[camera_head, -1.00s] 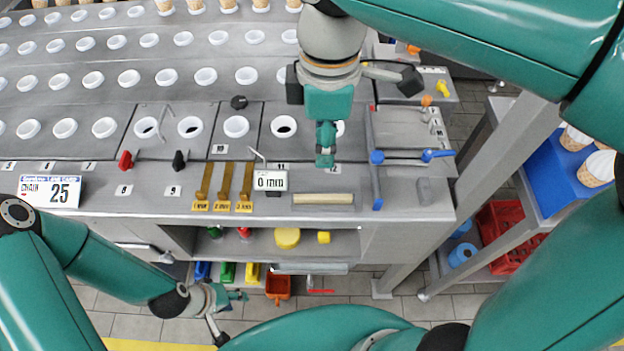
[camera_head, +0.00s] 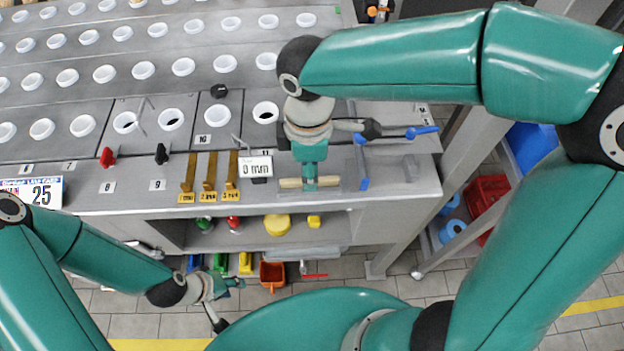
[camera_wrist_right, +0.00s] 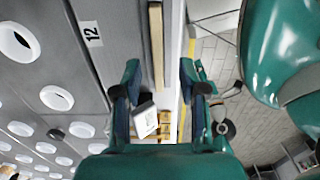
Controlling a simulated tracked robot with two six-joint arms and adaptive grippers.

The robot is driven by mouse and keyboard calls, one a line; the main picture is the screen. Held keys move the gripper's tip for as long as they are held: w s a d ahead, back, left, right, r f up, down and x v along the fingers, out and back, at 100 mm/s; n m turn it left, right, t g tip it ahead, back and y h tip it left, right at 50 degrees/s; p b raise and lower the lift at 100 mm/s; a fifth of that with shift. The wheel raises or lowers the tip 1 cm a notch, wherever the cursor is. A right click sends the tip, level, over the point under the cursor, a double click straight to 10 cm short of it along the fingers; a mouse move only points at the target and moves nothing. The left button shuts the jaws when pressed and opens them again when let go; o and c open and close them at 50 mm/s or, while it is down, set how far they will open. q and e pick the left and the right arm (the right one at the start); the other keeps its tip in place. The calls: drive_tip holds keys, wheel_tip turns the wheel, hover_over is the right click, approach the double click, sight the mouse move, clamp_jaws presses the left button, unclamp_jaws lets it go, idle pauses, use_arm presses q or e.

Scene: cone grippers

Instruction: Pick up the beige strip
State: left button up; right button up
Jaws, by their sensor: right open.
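The beige strip (camera_head: 290,183) lies in a shallow grey holder near the front edge of the metal counter. In the head view my right gripper (camera_head: 309,183) is over the strip and hides its middle. In the right wrist view the strip (camera_wrist_right: 156,45) runs lengthwise between the lines of the two fingers. There my right gripper (camera_wrist_right: 160,78) is open, with the fingers apart on both sides and not closed on the strip. My left gripper (camera_head: 234,284) hangs low in front of the counter, away from the strip; its jaws are too small to read.
A "0 mm" card (camera_head: 256,168) and several brass tags (camera_head: 209,185) stand left of the strip. A blue-ended handle (camera_head: 363,184) is close on its right. Rows of white cups fill the counter behind. A shelf below holds a yellow disc (camera_head: 277,225).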

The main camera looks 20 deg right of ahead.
wheel_tip(320, 180, down, 3)
drive_tip(key=shift+w+f, duration=0.1)
drive_tip(key=shift+c, duration=0.4)
clamp_jaws()
